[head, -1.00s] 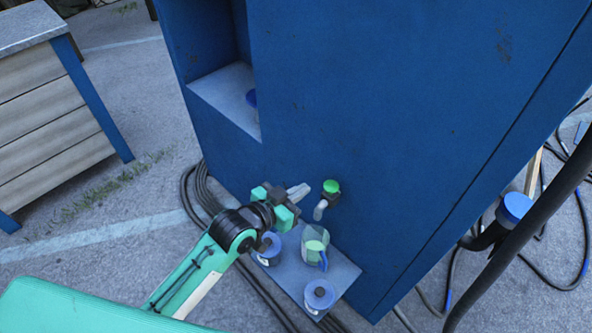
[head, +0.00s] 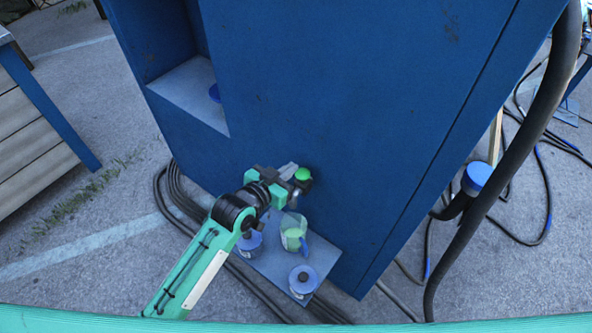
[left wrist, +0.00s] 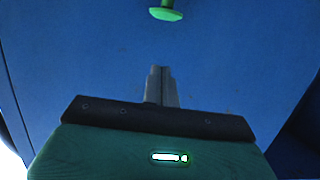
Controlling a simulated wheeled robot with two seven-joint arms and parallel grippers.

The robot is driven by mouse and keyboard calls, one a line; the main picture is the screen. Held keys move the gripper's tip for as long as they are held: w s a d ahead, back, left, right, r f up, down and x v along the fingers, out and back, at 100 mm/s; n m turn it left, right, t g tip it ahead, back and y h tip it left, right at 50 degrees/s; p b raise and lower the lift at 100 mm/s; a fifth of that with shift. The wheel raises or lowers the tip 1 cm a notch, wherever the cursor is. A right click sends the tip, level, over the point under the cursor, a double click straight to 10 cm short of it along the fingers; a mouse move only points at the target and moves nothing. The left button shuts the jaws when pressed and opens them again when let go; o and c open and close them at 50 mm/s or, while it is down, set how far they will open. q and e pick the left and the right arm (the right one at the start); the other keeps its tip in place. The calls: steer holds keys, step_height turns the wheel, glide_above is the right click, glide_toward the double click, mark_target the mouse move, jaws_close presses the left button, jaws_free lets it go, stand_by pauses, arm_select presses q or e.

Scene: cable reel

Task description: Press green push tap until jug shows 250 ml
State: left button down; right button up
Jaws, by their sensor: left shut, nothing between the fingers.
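The green push tap (head: 303,174) sticks out of the blue cabinet wall; its green head also shows at the top of the left wrist view (left wrist: 165,13). My left gripper (head: 290,171) is shut and empty, its tips beside the green head in the head view. In the left wrist view the closed fingertips (left wrist: 161,72) point at the wall below the head, with a visible gap in the picture. I cannot tell whether they touch the tap. The clear jug (head: 293,232) stands below the tap with green in it; its level and marks are too small to read. The spout is hidden.
The jug stands on a grey shelf (head: 322,250) at the cabinet's (head: 350,110) foot. Two blue-lidded containers stand there, one at the front (head: 303,280) and one behind my wrist (head: 250,243). Dark hoses (head: 170,200) run along the ground on both sides.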

mark_target(298, 177)
arm_select(q)
steer(key=w+d+f, duration=0.1)
steer(key=w+d+f+p, duration=0.1)
steer(key=f, duration=0.1)
steer(key=shift+w+f, duration=0.1)
steer(key=shift+w, duration=0.25)
steer(key=shift+a+f+p, duration=0.1)
steer(key=shift+f+p, duration=0.2)
steer(key=shift+f, duration=0.55)
arm_select(e)
steer(key=shift+s+d+r, duration=0.15)
steer(key=shift+s+r, duration=0.4)
steer(key=shift+r, duration=0.35)
arm_select(q)
steer(key=shift+f+b, duration=0.6)
steer(key=shift+f, duration=0.35)
steer(key=shift+s, duration=0.1)
arm_select(e)
steer(key=shift+f, duration=0.45)
